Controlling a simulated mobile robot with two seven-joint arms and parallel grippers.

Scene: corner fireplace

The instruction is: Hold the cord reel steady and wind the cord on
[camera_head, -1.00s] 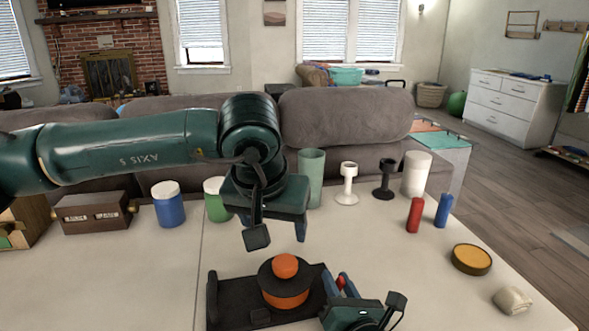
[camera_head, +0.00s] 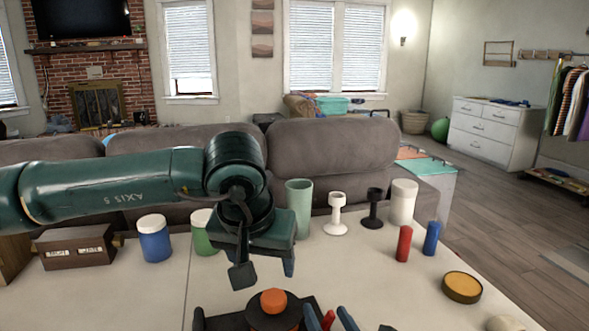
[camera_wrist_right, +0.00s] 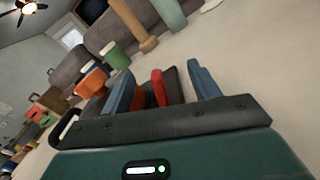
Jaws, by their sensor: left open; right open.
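The cord reel has an orange knob (camera_head: 273,300) on top of a dark disc (camera_head: 290,314). It stands on a black base (camera_head: 222,321) at the bottom of the head view, partly cut off. Its orange side also shows in the right wrist view (camera_wrist_right: 90,82). My left gripper (camera_head: 265,270) is open and empty, above and behind the reel. My right gripper (camera_head: 329,318) is open at the reel's right side. A red upright piece, probably the reel's handle (camera_wrist_right: 158,88), stands between its blue fingers with gaps on both sides. I cannot make out the cord.
Along the table's back stand a brown box (camera_head: 75,247), a blue jar (camera_head: 155,240), a green jar (camera_head: 203,236), a green cup (camera_head: 299,205) and several stands. Red (camera_head: 403,243) and blue (camera_head: 432,238) cylinders and a yellow-topped disc (camera_head: 462,287) are at right.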

